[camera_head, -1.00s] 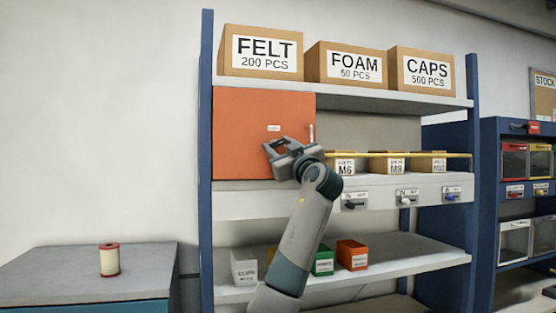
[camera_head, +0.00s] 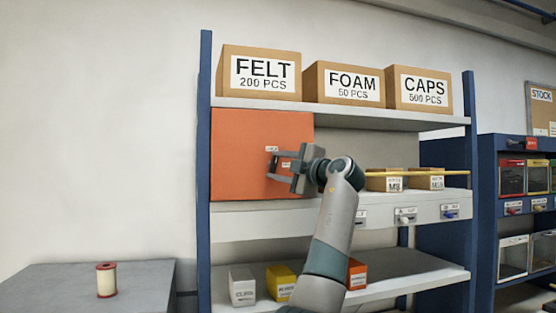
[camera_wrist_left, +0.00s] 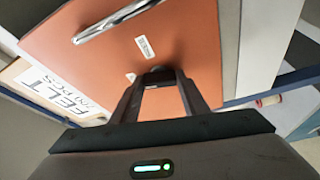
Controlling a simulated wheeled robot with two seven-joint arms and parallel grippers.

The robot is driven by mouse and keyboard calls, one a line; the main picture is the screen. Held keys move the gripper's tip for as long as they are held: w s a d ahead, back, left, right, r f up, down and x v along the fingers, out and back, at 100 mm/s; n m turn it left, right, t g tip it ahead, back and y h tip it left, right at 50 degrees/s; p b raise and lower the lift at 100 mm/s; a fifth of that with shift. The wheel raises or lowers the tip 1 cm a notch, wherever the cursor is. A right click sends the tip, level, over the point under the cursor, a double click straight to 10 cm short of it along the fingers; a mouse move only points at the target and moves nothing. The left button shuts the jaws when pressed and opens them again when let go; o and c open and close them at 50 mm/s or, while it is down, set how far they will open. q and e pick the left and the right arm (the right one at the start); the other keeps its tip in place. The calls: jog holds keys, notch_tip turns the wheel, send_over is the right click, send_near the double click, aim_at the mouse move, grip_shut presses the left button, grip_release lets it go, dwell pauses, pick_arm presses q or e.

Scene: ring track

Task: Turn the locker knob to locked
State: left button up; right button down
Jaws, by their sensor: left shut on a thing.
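The orange locker door (camera_head: 235,165) is on the shelf unit, left in the head view; it also fills the upper wrist view (camera_wrist_left: 85,55). My left gripper (camera_head: 273,166) is in front of the door, its arm reaching in from the right side. In the left wrist view the dark locker knob (camera_wrist_left: 158,74) sits between the fingertips of my left gripper (camera_wrist_left: 158,82), which is shut on it. Two small white labels are on the door near the knob; their text and the knob's pointing direction are unreadable. My right gripper is not in view.
A chrome handle (camera_wrist_left: 113,22) is on the door near the knob. Cardboard boxes (camera_head: 258,73) stand on the shelf above. Small bins (camera_head: 385,180) sit right of the locker behind a yellow bar. A spool (camera_head: 106,280) stands on the grey cabinet at left.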

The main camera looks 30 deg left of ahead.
pick_arm(q)
jog(key=shift+r+n+g+h+p, duration=0.1)
jog(key=shift+n+g+h+p, duration=0.3)
jog(key=shift+n+p, duration=0.85)
jog(key=shift+n+b, duration=0.3)
jog(key=shift+n, duration=0.05)
jog(key=o, duration=1.1)
jog(key=shift+c, duration=0.2)
jog(key=shift+s+d+b, duration=0.15)
jog(key=shift+d+b, duration=0.3)
jog(key=shift+d, duration=0.05)
jog(key=b+v, duration=0.7)
jog(key=v, duration=0.9)
jog(key=shift+r, duration=0.15)
jog(key=shift+s+d, duration=0.1)
jog(key=shift+s, duration=0.05)
